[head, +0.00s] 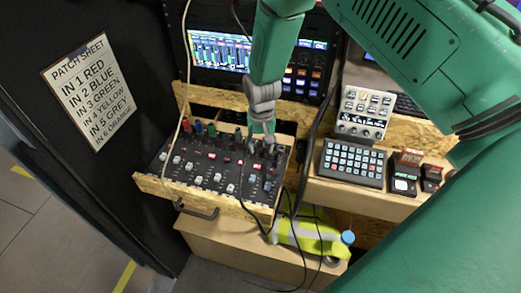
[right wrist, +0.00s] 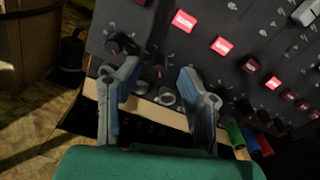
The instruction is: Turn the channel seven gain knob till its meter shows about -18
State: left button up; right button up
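The black mixer (head: 222,172) sits in a chipboard frame, with rows of knobs, red-lit buttons and pale fader caps. My right gripper (head: 262,140) reaches down over its back right corner. In the right wrist view, my right gripper (right wrist: 159,71) has its two blue-grey fingers apart. A small dark knob (right wrist: 158,73) shows in the gap, with no clear contact. Another dark knob (right wrist: 120,44) lies just outside one finger. I cannot read which knob is channel seven. The screen (head: 218,50) behind shows several meter bars, too small to read. My left gripper is out of view.
Coloured plugs (head: 197,127) stand along the mixer's back edge, with dark cables near its right side. A button pad (head: 352,162) and small devices stand on the right shelf. A patch sheet (head: 87,90) hangs at left. A yellow vest (head: 312,235) lies below.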

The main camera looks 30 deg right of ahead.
aim_at(261, 150)
notch_tip(261, 150, up, 10)
jog(key=shift+f, duration=0.15)
dwell(0.4)
